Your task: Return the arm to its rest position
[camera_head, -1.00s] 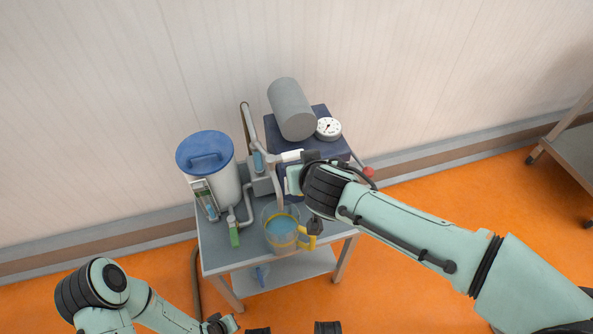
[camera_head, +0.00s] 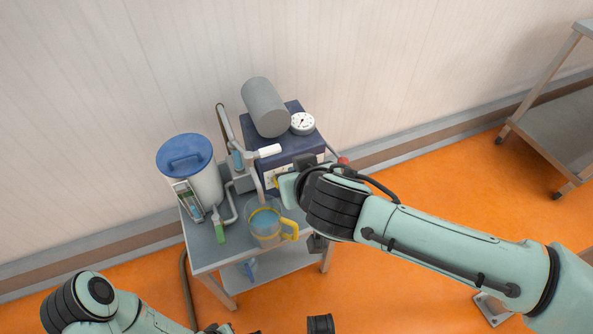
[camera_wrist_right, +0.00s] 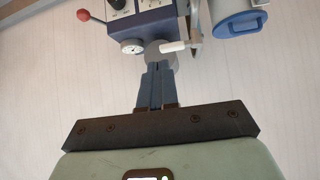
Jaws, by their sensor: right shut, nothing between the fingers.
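My right arm (camera_head: 450,248) comes in from the right in the head view, with its dark wrist (camera_head: 335,205) in front of the machine's right side. Its hand is mostly hidden there by the wrist. In the right wrist view the right gripper's fingers (camera_wrist_right: 157,88) are together and empty, pointing toward the machine with its gauge. My left arm (camera_head: 95,305) shows at the bottom left of the head view. Its gripper is out of the picture.
A cart (camera_head: 202,258) carries a blue-lidded tank (camera_head: 203,185), a dark blue machine with a grey cylinder (camera_head: 265,107) and gauge (camera_head: 302,123), and a measuring jug (camera_head: 264,230) with yellow handle. A white-handled lever (camera_head: 268,151) stands near the wrist. Another cart (camera_head: 560,135) stands right.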

